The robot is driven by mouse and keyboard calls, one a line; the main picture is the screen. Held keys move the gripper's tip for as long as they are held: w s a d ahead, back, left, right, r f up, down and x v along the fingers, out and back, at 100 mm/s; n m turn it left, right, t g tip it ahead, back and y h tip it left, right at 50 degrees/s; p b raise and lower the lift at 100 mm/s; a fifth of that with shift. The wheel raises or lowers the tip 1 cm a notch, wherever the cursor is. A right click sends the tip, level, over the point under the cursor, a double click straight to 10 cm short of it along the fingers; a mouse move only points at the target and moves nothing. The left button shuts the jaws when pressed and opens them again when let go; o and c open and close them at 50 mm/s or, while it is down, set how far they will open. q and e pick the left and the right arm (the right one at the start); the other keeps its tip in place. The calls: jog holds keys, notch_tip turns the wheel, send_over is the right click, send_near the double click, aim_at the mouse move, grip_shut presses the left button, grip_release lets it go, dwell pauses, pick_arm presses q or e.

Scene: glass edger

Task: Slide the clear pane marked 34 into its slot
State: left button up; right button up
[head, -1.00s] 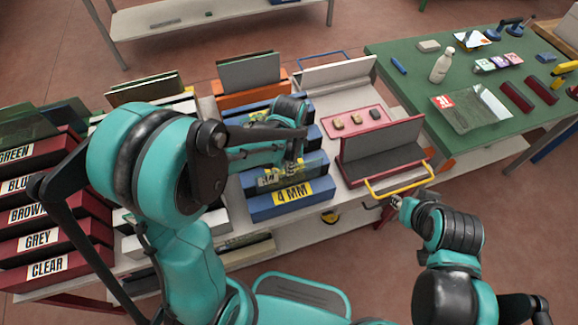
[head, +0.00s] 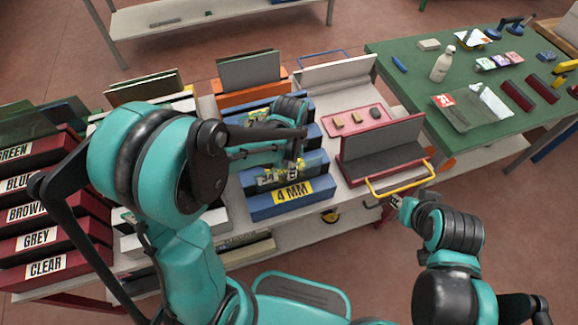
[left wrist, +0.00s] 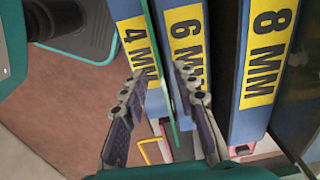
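The clear pane marked 34 (head: 265,180) stands upright just behind the label face of the blue 4 MM rack (head: 262,206). In the left wrist view its thin green edge (left wrist: 173,113) runs between the 4 MM block (left wrist: 133,40) and the 6 MM block (left wrist: 187,40). My left gripper (head: 296,163) is over the pane. In the left wrist view my left gripper (left wrist: 158,75) has its fingers apart, one on each side of the pane's edge, with gaps visible. The pane's lower edge is hidden. My right gripper (head: 396,203) is beside the yellow handle; its fingers are too small to read.
Red racks (head: 50,240) with colour labels stand at the left. A red tray (head: 352,122) and a red-based grey stand (head: 385,150) with a yellow handle (head: 400,185) are at the right. A green table (head: 410,75) holds a bottle (head: 441,65) and other items.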

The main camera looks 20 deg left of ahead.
pick_arm(q)
notch_tip(320, 180, up, 12)
jog(key=shift+s, duration=0.15)
dwell(0.4)
dwell(0.5)
jog(key=s+a+r+n+t, duration=0.1)
jog(key=s+a+n+t, duration=0.3)
jog(key=s+n+t, duration=0.3)
jog(key=s+n, duration=0.3)
jog(key=n, duration=0.1)
jog(key=shift+a, duration=0.4)
